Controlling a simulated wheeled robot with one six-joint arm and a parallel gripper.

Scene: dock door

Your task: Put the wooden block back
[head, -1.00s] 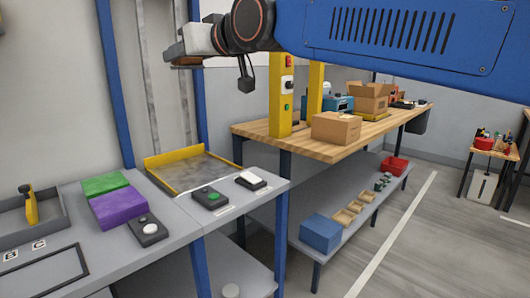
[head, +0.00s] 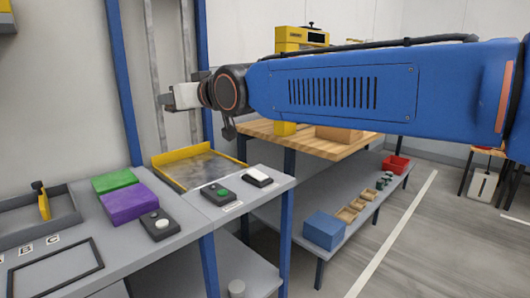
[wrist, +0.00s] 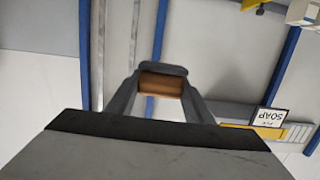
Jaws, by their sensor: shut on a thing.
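The wooden block (wrist: 161,84) is brown and sits between the fingertips of my gripper (wrist: 160,72) in the wrist view. My gripper is shut on it. In the head view my gripper (head: 166,100) is held up in the air in front of the grey wall posts, above and behind the grey bench. I cannot make out the block in the head view.
The grey bench holds a green block (head: 114,180), a purple block (head: 129,204), button boxes (head: 160,224), a yellow-edged tray (head: 197,168), a grey tray (head: 67,210) and a black frame (head: 54,267). A wooden workbench (head: 335,148) stands right. A SOAP sign (wrist: 269,117) shows in the wrist view.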

